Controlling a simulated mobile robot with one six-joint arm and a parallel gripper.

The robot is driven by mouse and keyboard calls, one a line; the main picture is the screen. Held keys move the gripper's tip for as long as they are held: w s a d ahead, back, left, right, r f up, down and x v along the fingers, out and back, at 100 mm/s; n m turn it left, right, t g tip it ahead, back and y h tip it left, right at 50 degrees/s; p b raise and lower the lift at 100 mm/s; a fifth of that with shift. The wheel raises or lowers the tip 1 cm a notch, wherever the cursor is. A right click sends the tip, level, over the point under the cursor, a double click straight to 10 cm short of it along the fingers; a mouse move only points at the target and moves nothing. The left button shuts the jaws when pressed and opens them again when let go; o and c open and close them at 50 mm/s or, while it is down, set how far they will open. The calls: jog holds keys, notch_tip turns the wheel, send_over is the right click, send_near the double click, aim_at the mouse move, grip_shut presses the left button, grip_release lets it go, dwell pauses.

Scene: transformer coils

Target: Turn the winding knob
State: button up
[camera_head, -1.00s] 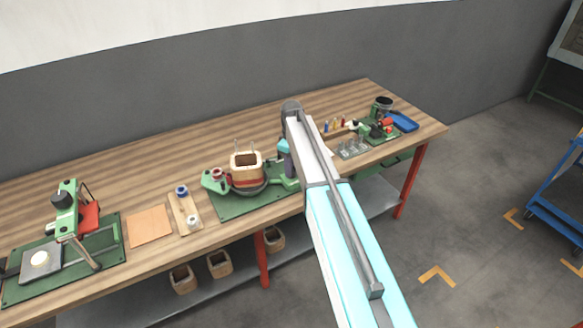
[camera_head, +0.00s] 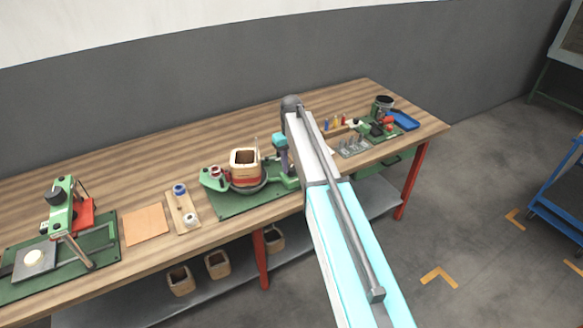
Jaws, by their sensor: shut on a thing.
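The winding machine stands on a green base plate (camera_head: 232,209) mid-bench. It carries a square wooden coil former (camera_head: 244,170) with a red band below, on a dark round turntable. A green housing sits at the machine's right end. My gripper (camera_head: 287,172) points down over this housing, below a teal and dark grey wrist part just left of my white and cyan arm. The jaws are shut on the winding knob, which is largely hidden beneath the gripper. The fingertips are too small to make out.
A green press (camera_head: 60,215) stands at the far left. Beside it lie a tan sheet (camera_head: 145,226) and a wooden strip with spools (camera_head: 183,212). Small parts and a blue tray (camera_head: 404,121) are at the right. Wooden boxes (camera_head: 217,264) sit on the lower shelf.

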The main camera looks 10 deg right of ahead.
jog(key=shift+o, duration=0.2)
jog(key=m+b, duration=0.1)
jog(key=m, duration=0.4)
jog(key=m+b, duration=0.1)
jog(key=m, duration=0.3)
jog(key=shift+m, duration=0.4)
jog(key=m+b, duration=0.1)
jog(key=m, duration=0.8)
jog(key=shift+b, duration=0.35)
jog(key=shift+m, duration=0.3)
jog(key=o, duration=1)
jog(key=shift+o, duration=0.2)
